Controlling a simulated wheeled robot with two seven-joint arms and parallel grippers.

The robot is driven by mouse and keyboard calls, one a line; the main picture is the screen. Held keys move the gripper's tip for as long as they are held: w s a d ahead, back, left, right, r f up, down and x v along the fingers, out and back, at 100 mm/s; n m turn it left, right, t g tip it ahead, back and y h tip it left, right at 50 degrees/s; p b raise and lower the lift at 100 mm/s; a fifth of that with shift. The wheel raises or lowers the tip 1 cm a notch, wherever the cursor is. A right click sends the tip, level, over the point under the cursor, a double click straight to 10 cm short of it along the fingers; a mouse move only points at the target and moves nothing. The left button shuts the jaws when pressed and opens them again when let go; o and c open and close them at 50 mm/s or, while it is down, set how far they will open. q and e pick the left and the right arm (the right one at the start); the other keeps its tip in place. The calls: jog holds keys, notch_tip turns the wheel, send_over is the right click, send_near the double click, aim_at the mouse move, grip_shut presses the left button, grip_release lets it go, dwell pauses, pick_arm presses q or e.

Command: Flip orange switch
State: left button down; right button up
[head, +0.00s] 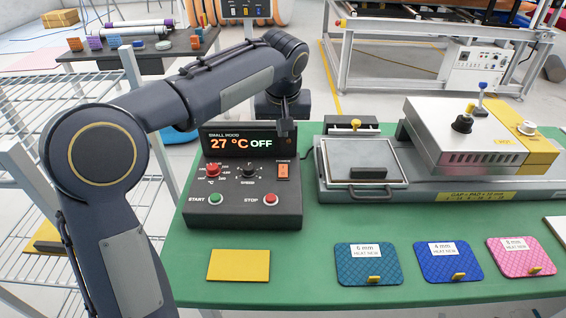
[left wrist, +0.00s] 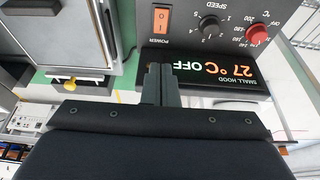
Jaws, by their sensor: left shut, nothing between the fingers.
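The orange power switch (head: 283,171) sits at the upper right of the black control box's (head: 240,207) panel. It also shows in the left wrist view (left wrist: 161,20), near the top edge. The display (head: 238,143) at the back of the box reads 27 °C and OFF. My left gripper (head: 286,128) is shut and empty. It is in front of the right end of the display, behind the switch and apart from it. In the left wrist view its closed fingertips (left wrist: 160,70) overlap the display and point toward the switch. My right gripper is not in view.
Knobs (head: 213,170) and green and red buttons (head: 270,199) share the panel. A press with a flat plate (head: 362,165) and a silver-yellow heater (head: 478,130) stand close on the right. A yellow pad (head: 239,265) and coloured pads (head: 368,264) lie along the green table's front.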

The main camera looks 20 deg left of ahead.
pick_arm(q)
send_near(283, 166)
jog(key=x, duration=0.5)
jog(key=shift+w, duration=0.1)
jog(key=shift+w+f, duration=0.1)
jog(key=shift+f, duration=0.65)
